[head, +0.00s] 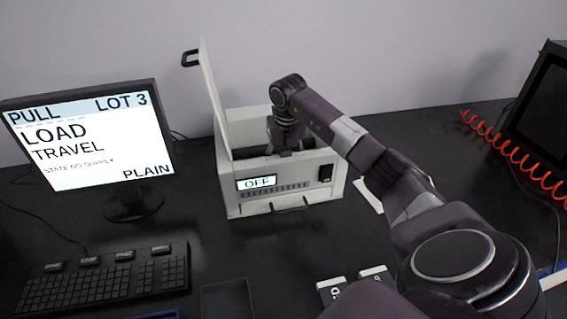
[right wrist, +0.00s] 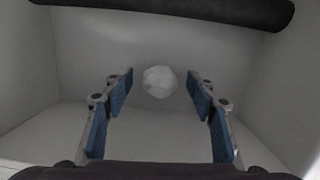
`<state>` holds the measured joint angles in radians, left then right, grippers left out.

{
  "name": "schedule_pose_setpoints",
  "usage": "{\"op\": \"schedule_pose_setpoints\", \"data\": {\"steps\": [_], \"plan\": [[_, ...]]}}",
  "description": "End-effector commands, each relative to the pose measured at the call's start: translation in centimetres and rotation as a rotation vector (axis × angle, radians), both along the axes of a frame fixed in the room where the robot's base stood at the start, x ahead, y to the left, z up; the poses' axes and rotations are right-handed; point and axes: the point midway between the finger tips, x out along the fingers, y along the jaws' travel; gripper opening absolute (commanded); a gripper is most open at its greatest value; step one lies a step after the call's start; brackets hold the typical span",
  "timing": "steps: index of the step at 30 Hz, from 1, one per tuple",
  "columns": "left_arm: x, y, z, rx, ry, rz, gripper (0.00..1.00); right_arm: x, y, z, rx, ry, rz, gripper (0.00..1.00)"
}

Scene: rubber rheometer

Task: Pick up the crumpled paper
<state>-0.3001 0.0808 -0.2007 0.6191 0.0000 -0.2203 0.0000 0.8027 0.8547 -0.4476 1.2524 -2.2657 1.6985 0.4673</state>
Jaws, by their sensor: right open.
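The crumpled paper (right wrist: 160,81) is a small whitish ball inside a pale box-like interior in the right wrist view. It lies centred between and beyond the fingertips of my right gripper (right wrist: 160,82), which is open and empty. I cannot tell whether the fingers touch it. In the head view my right arm reaches into the white machine (head: 285,205), whose lid (head: 212,95) stands open. There my right gripper's fingers and the paper are hidden inside the machine. My left gripper is not in view.
The machine's display reads OFF, with a black switch (head: 325,173) beside it. A monitor (head: 85,140) and keyboard (head: 100,280) stand at the left. A red coiled cable (head: 515,155) and dark screen (head: 545,105) are at the right. The machine's walls surround my right gripper closely.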

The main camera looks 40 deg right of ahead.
Motion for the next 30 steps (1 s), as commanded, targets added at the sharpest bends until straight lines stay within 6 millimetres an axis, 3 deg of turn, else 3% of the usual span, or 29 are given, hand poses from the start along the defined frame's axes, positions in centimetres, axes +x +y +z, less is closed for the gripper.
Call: {"op": "schedule_pose_setpoints", "data": {"steps": [6, 16, 25, 30], "plan": [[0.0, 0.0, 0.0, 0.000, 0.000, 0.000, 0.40, 0.0, 0.0, -0.1, 0.000, -0.001, 0.000, 0.52], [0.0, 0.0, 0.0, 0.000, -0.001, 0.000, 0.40, 0.0, 0.0, -0.1, 0.000, -0.001, 0.000, 0.19], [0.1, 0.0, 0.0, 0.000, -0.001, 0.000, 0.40, 0.0, 0.0, 0.1, 0.000, -0.001, 0.000, 0.18], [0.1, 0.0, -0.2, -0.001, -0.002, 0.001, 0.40, 0.1, 0.0, 1.1, -0.001, -0.004, 0.000, 0.18]]}}
